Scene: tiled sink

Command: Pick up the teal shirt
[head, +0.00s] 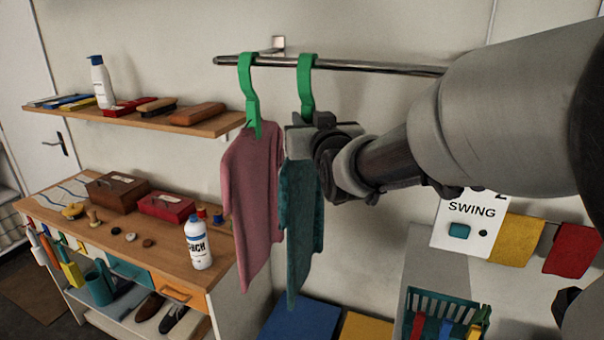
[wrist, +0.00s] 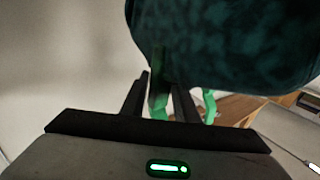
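The teal shirt (head: 301,215) hangs from a green hanger (head: 306,85) hooked on the metal rail, to the right of the pink shirt. It shows as a dark teal shape at the top of the wrist view (wrist: 225,45). My gripper (head: 300,135) is at the neck of this hanger, just above the shirt, and covers the shirt's upper right part in the head view. In the wrist view, a green hanger part (wrist: 158,103) lies between my two fingers (wrist: 160,95). Whether both fingers press on it cannot be made out.
The pink shirt (head: 253,200) hangs close on the left on its own green hanger (head: 247,85). The rail (head: 380,67) runs above. A wooden shelf (head: 190,125) and cabinet (head: 160,245) stand left. A teal basket (head: 440,305) is lower right.

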